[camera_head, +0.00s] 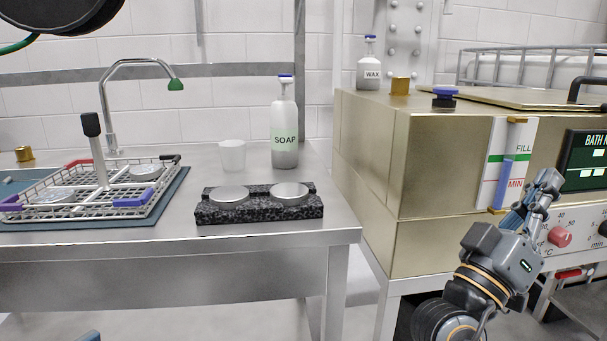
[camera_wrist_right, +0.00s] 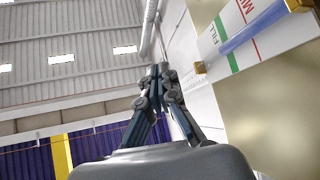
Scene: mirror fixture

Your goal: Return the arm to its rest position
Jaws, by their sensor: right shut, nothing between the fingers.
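My right gripper (camera_head: 547,184) is raised in front of the brass-coloured bath unit (camera_head: 440,150), close to its FILL/MIN level gauge (camera_head: 507,165). Its fingers point up and slightly right. In the right wrist view the two fingers of the gripper (camera_wrist_right: 158,72) meet at the tips with nothing between them. The same gauge (camera_wrist_right: 255,30) shows there at the upper right, beside the fingers. My left gripper is not in view; only a dark rounded part shows at the top left of the head view.
The steel counter (camera_head: 200,255) holds a wire rack (camera_head: 95,190), a dark block with two metal discs (camera_head: 258,212), a soap bottle (camera_head: 285,130) and a white cup (camera_head: 233,154). A tap (camera_head: 140,65) arches over it.

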